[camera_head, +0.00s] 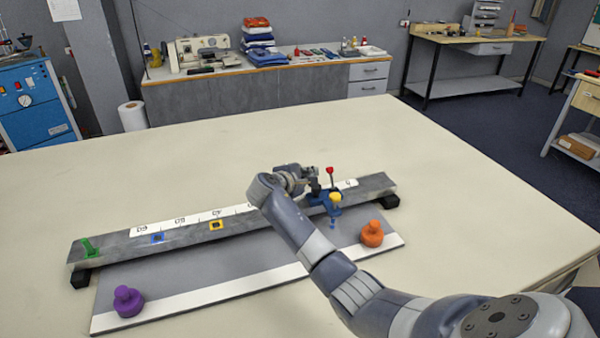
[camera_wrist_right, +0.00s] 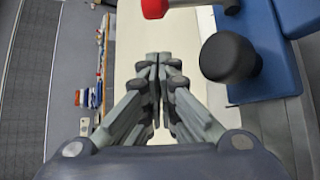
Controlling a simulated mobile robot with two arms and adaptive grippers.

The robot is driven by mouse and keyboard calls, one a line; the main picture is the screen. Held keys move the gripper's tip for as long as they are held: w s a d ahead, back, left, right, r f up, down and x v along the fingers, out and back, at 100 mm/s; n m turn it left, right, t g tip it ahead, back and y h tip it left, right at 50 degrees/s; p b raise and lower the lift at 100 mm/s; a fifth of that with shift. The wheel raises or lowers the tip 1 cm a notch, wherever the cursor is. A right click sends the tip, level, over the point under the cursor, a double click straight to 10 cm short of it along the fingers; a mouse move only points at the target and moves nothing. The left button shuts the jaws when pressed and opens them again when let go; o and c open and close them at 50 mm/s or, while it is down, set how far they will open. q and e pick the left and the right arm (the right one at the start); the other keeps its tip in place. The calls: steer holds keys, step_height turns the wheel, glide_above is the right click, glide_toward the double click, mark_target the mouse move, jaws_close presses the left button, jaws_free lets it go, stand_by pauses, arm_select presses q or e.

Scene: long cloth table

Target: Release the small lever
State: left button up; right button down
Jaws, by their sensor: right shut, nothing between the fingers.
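A blue clamp-like fixture (camera_head: 324,202) sits on the right part of the long metal rail (camera_head: 190,235). A lever with a red knob (camera_head: 329,170) stands up from it, and a yellow knob (camera_head: 335,197) is at its front. I cannot tell for certain which part is the small lever. My right gripper (camera_head: 314,184) is at the fixture's left side, partly hidden by its own arm. In the wrist view the gripper (camera_wrist_right: 158,65) is shut and empty. A black knob (camera_wrist_right: 229,58) is to its right, and the red knob (camera_wrist_right: 155,8) is above its tips. My left gripper is out of view.
A grey plate with a white edge (camera_head: 210,305) lies in front of the rail. A purple knob (camera_head: 127,302) and an orange knob (camera_head: 372,234) sit on it. A green lever (camera_head: 89,248) is at the rail's left end. The cloth table (camera_head: 400,140) is clear behind.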

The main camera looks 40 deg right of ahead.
mark_target(332, 178)
steer(key=shift+s+d+r+p, duration=0.15)
steer(key=shift+s+r+p, duration=0.25)
steer(key=shift+s+r, duration=0.45)
steer(key=shift+s, duration=0.5)
steer(key=shift+f, duration=0.1)
